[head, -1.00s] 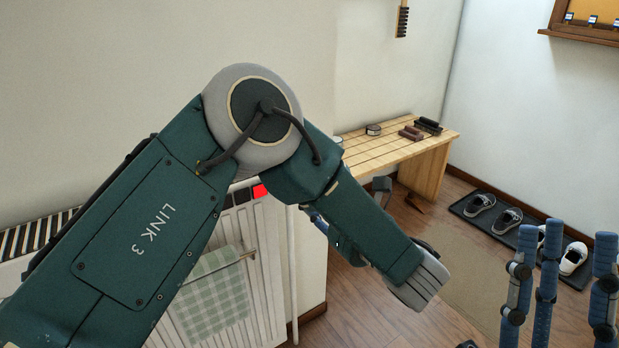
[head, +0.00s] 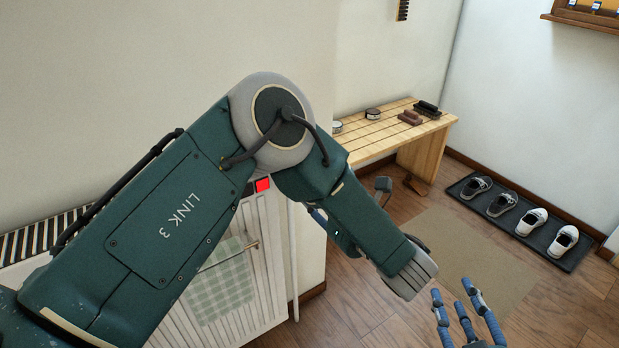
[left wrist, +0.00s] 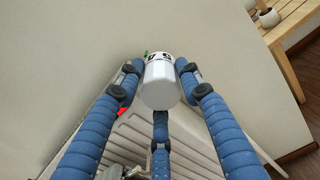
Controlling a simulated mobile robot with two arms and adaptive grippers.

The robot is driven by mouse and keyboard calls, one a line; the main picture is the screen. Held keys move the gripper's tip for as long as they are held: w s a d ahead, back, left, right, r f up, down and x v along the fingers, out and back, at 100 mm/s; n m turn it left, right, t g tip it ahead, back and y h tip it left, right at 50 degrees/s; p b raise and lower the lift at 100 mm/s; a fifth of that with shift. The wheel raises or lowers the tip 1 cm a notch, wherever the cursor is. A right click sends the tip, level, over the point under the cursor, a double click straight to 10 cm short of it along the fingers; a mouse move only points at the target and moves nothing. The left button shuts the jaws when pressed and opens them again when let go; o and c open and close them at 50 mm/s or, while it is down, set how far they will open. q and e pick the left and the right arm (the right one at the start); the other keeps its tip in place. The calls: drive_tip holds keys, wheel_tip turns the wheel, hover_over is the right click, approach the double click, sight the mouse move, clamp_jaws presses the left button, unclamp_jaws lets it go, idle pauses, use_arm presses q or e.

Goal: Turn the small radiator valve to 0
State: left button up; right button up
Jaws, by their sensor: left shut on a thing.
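The white cylindrical radiator valve (left wrist: 160,88) shows in the left wrist view, with dark markings and a small green mark near its far end; I cannot read the setting for sure. My left gripper (left wrist: 157,70) has its blue fingers around the valve, shut on it. My right gripper (head: 458,298) is at the lower right of the head view, fingers spread and empty, away from the radiator.
The white radiator (head: 272,265) stands against the wall, with a green checked towel (head: 220,288) on a rail and a red patch (head: 263,185) at its top. A slatted wooden bench (head: 430,150) stands behind. Shoes lie on a dark tray (head: 490,217).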

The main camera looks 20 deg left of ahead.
use_arm(q)
drive_tip(key=shift+w+a+r, duration=0.1)
drive_tip(key=shift+w+r, duration=0.1)
drive_tip(key=shift+r, duration=0.25)
drive_tip(key=o, duration=1.1)
drive_tip(key=shift+o, duration=0.2)
drive_tip(key=shift+f, duration=0.15)
drive_tip(key=shift+s, duration=0.1)
drive_tip(key=shift+s+d+f, duration=0.1)
drive_tip(key=shift+d, duration=0.15)
drive_tip(key=v, duration=0.7)
